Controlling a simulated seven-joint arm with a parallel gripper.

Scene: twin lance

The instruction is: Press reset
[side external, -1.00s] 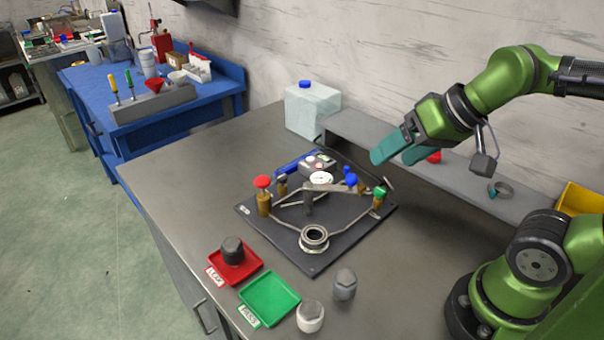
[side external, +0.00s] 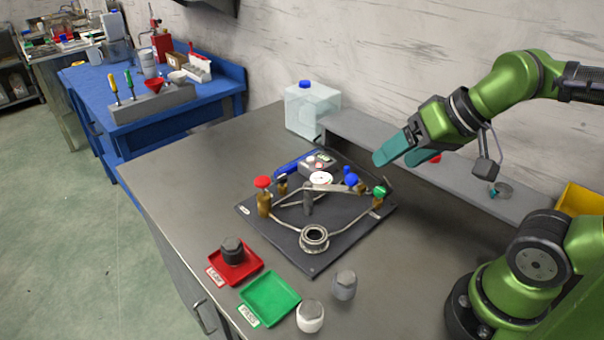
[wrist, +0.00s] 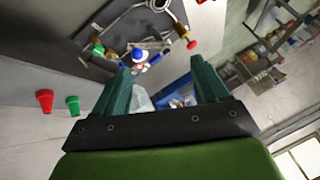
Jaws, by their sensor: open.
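My gripper (side external: 394,161) is open and empty. It hangs above and right of the back right part of the dark test plate (side external: 345,242). A small grey box (side external: 318,166) with buttons and a little display sits at the plate's back edge, left of my gripper and apart from it. Its labels are too small to read, so I cannot tell which button is reset. In the wrist view my gripper (wrist: 161,68) has its fingers spread, with the plate's valves beyond them.
Red (side external: 263,182), blue (side external: 351,180) and green (side external: 380,191) valve knobs stand up from the plate. A grey shelf (side external: 460,182) runs along the wall. A translucent jug (side external: 311,110) stands at the back. Red (side external: 252,272) and green (side external: 270,298) trays lie in front.

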